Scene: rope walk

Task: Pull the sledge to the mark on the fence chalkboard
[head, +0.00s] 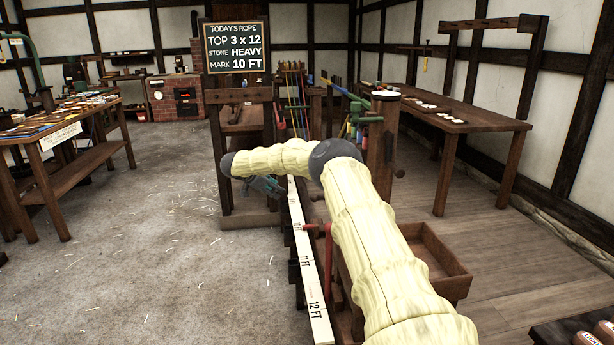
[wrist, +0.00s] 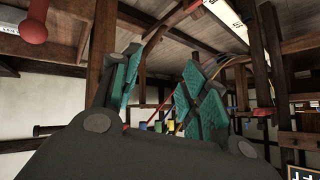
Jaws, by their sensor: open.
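The fence chalkboard (head: 236,47) reads top 3 x 12, stone heavy, mark 10 FT. A pale measuring rail (head: 308,262) runs away from me, with 11 FT and 12 FT readable; its farther part is partly hidden by my arm. A red handle (head: 317,227) on a red upright stands beside the rail, near the 11 FT lettering. A red knob (wrist: 33,29) shows in the wrist view. I cannot make out the sledge's body clearly. My gripper (head: 268,186) is open, left of the rail and beyond the red handle; nothing shows between its teal-padded fingers (wrist: 161,72).
A dark wooden fence post frame (head: 222,150) stands just beyond my gripper. An open wooden box (head: 437,250) lies right of my arm. A long table (head: 450,112) stands at right, a display table (head: 70,122) at left.

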